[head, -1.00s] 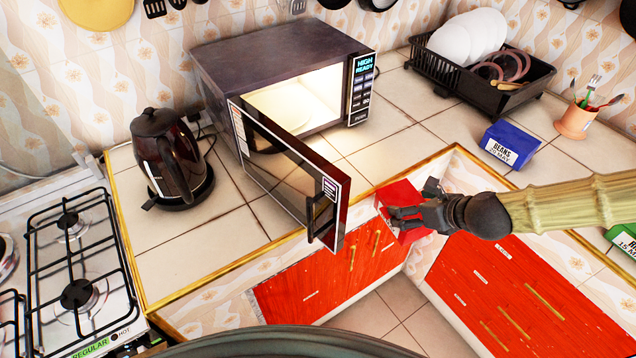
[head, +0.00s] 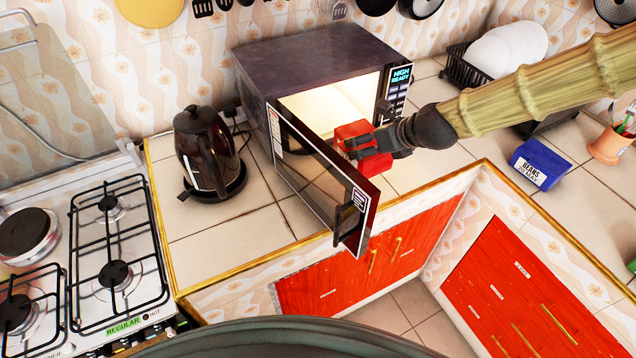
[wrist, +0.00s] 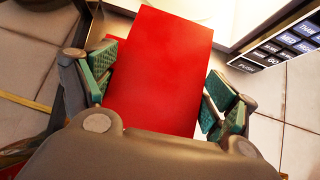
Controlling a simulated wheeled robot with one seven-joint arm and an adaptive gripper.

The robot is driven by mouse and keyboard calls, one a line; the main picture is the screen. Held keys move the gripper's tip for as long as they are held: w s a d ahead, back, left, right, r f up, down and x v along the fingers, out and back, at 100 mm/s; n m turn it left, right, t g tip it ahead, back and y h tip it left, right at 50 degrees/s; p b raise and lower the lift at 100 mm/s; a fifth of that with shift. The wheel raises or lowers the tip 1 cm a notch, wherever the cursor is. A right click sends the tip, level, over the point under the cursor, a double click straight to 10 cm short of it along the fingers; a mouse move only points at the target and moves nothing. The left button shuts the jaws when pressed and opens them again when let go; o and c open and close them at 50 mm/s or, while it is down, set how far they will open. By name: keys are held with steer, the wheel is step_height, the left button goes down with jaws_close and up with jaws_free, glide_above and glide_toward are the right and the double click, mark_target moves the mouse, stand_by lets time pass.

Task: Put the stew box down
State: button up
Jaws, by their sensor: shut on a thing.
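A red box (head: 362,142), with no label readable from here, is held in my gripper (head: 366,146) in front of the open microwave (head: 310,60). It fills the middle of the wrist view (wrist: 158,70), between the two green-padded fingers of my gripper (wrist: 160,92). The fingers are shut on its sides. In the head view the box overlaps the lit microwave opening, just behind the open door (head: 318,175). I cannot tell whether it touches anything beneath.
The microwave door stands open toward the counter's front edge. A dark kettle (head: 208,155) stands left of it. A blue beans box (head: 540,163) and a utensil cup (head: 610,146) are at right. Tiled counter (head: 430,165) is bare right of the door.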

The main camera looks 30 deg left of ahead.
mark_target(380, 163)
steer(key=shift+w+a+r, duration=0.1)
steer(key=shift+a+r, duration=0.25)
steer(key=shift+a, duration=0.3)
steer(key=shift+f, duration=0.35)
steer(key=shift+a+f+p, duration=0.1)
steer(key=shift+f+p, duration=1.55)
steer(key=shift+f, duration=2.9)
steer(key=shift+f, duration=0.2)
steer(key=o, duration=1.9)
steer(key=shift+r, duration=0.15)
steer(key=b+v, duration=0.3)
steer(key=v, duration=0.9)
